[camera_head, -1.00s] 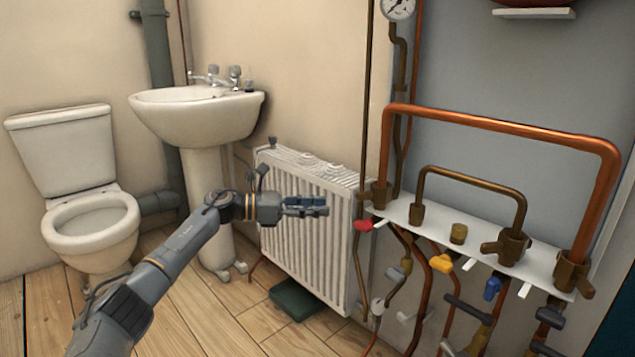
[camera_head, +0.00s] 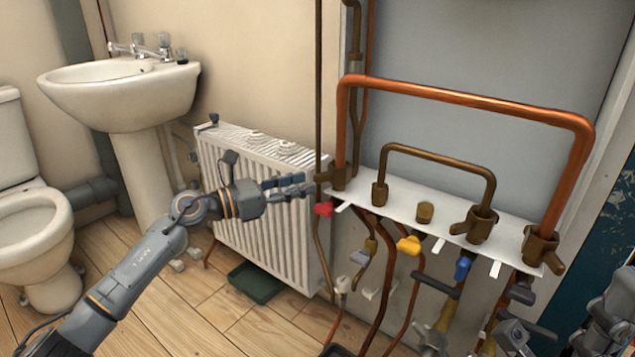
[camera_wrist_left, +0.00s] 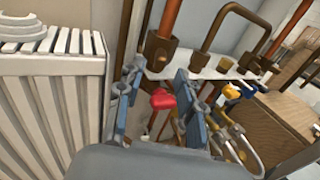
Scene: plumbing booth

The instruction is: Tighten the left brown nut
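The left brown nut (camera_head: 338,178) sits at the foot of the large copper pipe's left leg, on the white shelf. A lug sticks out toward my left gripper (camera_head: 298,186). That gripper is just left of the nut, apart from it, at about its height. In the left wrist view the blue fingers of the left gripper (camera_wrist_left: 158,75) are spread with nothing between them. The brown nut (camera_wrist_left: 159,50) shows ahead, just beyond the fingertips. My right gripper (camera_head: 522,336) is low at the right edge, partly cut off; its finger state is unclear.
The white shelf (camera_head: 400,208) carries a smaller brown pipe (camera_head: 440,157), a capped stub (camera_head: 425,212) and other brown nuts. A red valve handle (camera_head: 324,209) hangs just below the left nut. A white radiator (camera_head: 262,232) stands behind my left gripper.

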